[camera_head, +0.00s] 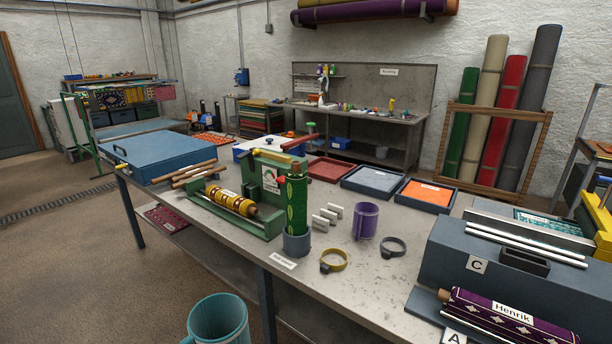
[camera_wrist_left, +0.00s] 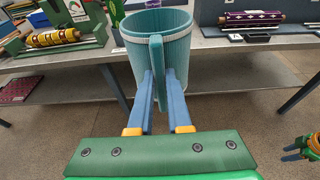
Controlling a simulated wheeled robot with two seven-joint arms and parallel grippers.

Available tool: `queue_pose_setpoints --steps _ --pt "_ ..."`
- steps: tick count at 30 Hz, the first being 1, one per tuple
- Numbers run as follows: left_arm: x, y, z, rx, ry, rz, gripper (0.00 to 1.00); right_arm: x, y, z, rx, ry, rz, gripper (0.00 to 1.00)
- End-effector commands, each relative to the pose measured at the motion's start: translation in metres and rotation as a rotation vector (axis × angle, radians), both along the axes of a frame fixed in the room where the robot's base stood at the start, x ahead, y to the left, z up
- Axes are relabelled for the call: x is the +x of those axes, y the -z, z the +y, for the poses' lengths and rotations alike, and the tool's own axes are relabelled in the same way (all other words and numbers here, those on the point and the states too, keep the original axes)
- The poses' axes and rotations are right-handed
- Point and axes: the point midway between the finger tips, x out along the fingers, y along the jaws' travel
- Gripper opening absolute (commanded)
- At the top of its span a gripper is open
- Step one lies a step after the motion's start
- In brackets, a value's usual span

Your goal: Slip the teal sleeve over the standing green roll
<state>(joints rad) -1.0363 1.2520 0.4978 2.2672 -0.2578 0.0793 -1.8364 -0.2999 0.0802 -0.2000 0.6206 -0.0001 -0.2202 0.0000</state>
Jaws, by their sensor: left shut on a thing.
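The teal sleeve (camera_head: 218,322) is at the bottom of the head view, in front of the table edge and apart from the roll. In the left wrist view the sleeve (camera_wrist_left: 178,60) is an open-topped ribbed cylinder with a pale band. My left gripper (camera_wrist_left: 162,78) is shut on its handle. My right gripper (camera_wrist_left: 303,148) shows small at the lower right of the wrist view; its jaw state is unclear.
Beside the roll are a green machine with a yellow roll (camera_head: 232,203), a purple sleeve (camera_head: 365,221), a yellow ring clamp (camera_head: 333,262) and a grey ring clamp (camera_head: 393,247). A large grey block (camera_head: 480,262) stands at the right. Bare floor lies in front.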

Motion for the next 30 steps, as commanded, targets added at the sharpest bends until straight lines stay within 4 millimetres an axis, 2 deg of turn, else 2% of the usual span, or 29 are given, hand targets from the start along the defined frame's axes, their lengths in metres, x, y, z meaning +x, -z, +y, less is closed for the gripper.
queue_pose_setpoints --steps 6,10,14,21,30 --pt "-0.023 -0.017 -0.017 -0.005 0.142 -0.012 0.0 0.0 0.0 0.0 0.0 0.0 0.001 0.46" --pt "-0.035 -0.021 -0.024 0.006 0.208 -0.003 0.0 -0.001 0.0 0.0 0.0 0.0 0.001 0.46" --pt "-0.057 -0.034 -0.04 0.007 0.335 0.0 0.0 -0.001 0.0 0.0 0.0 0.0 0.001 0.46" --pt "-0.06 -0.041 -0.034 0.009 0.337 -0.037 0.0 -0.001 0.0 0.0 0.0 0.0 0.001 0.46" --pt "-0.056 -0.035 -0.038 0.004 0.326 -0.01 0.0 0.0 0.0 0.0 0.001 0.0 0.001 0.46"
